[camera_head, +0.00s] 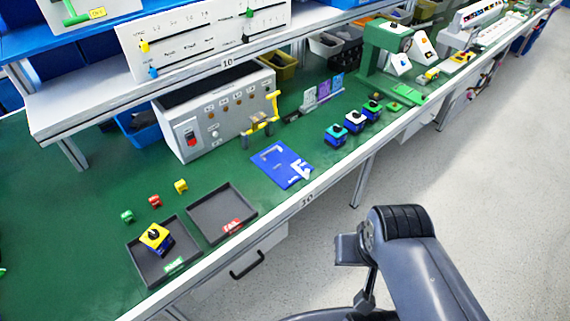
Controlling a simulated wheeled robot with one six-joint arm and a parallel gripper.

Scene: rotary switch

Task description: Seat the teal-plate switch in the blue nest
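The teal-plate switch (336,134) appears to be the nearest of three small switches in a row on the green bench, right of centre. It has a blue body, a teal top and a dark knob. The blue nest (279,164) is a flat blue plate with white markings, lying on the bench to the left of the switches. It looks empty, and the switch stands apart from it. My dark grey arm fills the lower right, over the floor and away from the bench. I cannot make out my gripper's fingers.
A white-topped switch (355,122) and a green-topped switch (373,109) stand behind the teal one. Two dark trays lie at front left: one (150,272) holds a yellow-plate switch (156,237), the other (208,204) has a red label. A grey control box (225,112) stands behind.

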